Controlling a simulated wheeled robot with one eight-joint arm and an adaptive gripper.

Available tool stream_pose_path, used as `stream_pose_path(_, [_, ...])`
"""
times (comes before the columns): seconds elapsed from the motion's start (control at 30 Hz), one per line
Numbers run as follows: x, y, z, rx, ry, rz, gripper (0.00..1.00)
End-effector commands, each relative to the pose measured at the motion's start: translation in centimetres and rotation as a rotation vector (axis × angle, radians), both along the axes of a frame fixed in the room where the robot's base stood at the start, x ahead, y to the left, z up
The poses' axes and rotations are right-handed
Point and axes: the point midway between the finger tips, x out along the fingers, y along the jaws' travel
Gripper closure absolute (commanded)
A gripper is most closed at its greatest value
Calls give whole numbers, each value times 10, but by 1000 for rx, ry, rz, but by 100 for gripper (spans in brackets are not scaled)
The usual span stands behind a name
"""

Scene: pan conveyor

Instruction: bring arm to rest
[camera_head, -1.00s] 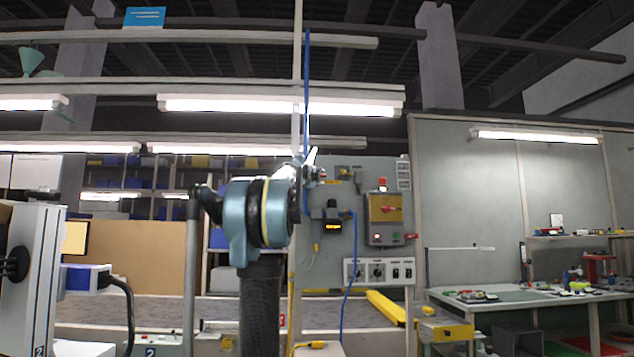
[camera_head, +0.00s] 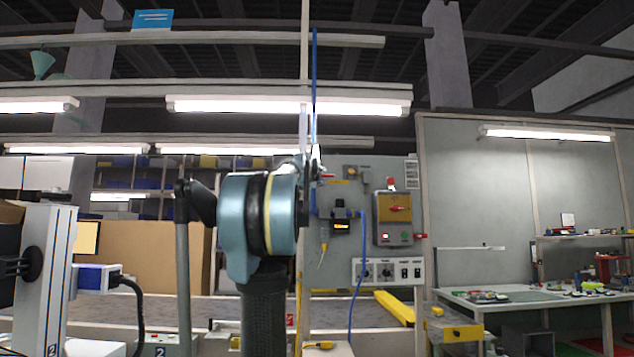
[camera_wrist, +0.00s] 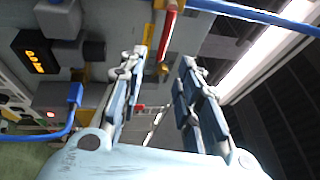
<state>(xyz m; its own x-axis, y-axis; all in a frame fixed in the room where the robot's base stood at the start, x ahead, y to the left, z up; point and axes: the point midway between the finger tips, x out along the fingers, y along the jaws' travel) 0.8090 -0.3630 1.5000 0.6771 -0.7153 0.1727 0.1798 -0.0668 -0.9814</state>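My gripper (camera_wrist: 162,75) shows in the wrist view with its two fingers apart and nothing between them. In the head view my arm stands upright in the middle, and the gripper (camera_head: 312,160) is mostly hidden behind the arm's joint, its tips pointing up. Behind the fingers in the wrist view is the grey control panel, seen tilted, with a display (camera_wrist: 36,52) showing orange characters and a red-handled part (camera_wrist: 168,32). I cannot see the fingers touching anything.
The grey control panel (camera_head: 345,260) stands behind the arm, with a blue cable (camera_head: 358,270) hanging down. The conveyor (camera_head: 345,312) runs behind my arm. A workbench (camera_head: 520,306) with small items is at right. A white machine (camera_head: 47,270) stands at left.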

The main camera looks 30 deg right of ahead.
Motion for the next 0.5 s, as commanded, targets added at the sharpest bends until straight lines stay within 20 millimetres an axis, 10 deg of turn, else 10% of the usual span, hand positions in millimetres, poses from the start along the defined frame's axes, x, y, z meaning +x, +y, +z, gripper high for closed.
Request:
stream_pose_path(0.33, [2,6,-4,-10,14,18,69])
stream_pose_path(0.5, [16,56,-39,-82,128,157,69])
